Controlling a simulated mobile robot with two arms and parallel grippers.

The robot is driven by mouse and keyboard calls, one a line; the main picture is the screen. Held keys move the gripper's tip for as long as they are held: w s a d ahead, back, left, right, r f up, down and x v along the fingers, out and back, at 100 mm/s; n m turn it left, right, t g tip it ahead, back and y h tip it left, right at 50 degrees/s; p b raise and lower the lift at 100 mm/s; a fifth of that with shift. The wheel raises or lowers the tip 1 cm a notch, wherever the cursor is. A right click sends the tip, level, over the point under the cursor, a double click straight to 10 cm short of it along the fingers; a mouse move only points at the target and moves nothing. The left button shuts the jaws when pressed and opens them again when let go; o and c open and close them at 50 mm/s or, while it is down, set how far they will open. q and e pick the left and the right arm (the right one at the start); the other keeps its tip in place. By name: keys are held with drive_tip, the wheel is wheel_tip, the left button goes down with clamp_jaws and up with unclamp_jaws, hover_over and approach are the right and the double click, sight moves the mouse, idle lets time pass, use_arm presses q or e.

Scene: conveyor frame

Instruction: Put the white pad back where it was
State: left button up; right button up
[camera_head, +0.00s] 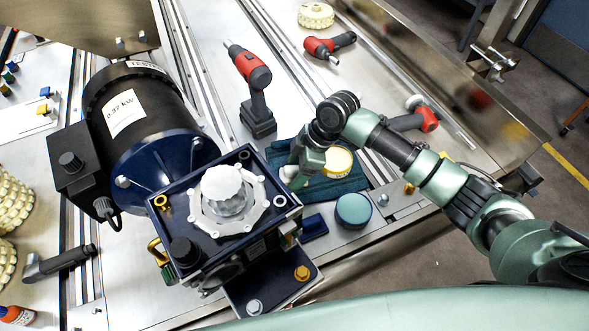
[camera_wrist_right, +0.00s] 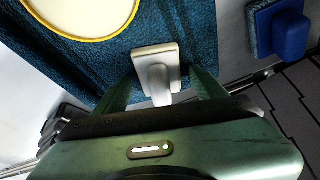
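The white pad (camera_wrist_right: 157,62) lies on the blue-teal cloth in the right wrist view, with its narrower handle-like part (camera_wrist_right: 156,84) towards my gripper. In the head view a bit of the pad (camera_head: 288,174) shows beside my right gripper (camera_head: 293,170). In the wrist view my right gripper's (camera_wrist_right: 160,82) two green fingers stand on either side of the handle-like part. Cloth shows between the fingers and that part, so the gripper looks open around it. Contact at the fingertips is hard to make out. My left gripper is not in view.
The blue-teal cloth (camera_head: 345,186) carries a yellow-rimmed round tin (camera_head: 338,161). A teal-lidded jar (camera_head: 353,210) and a blue block (camera_head: 313,227) stand near it. The motor and gearbox (camera_head: 225,215) are left of the gripper. A red drill (camera_head: 254,90) stands behind.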

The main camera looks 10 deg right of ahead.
drive_tip(key=shift+r, duration=0.25)
drive_tip(key=v, duration=1.2)
drive_tip(key=shift+f, duration=0.1)
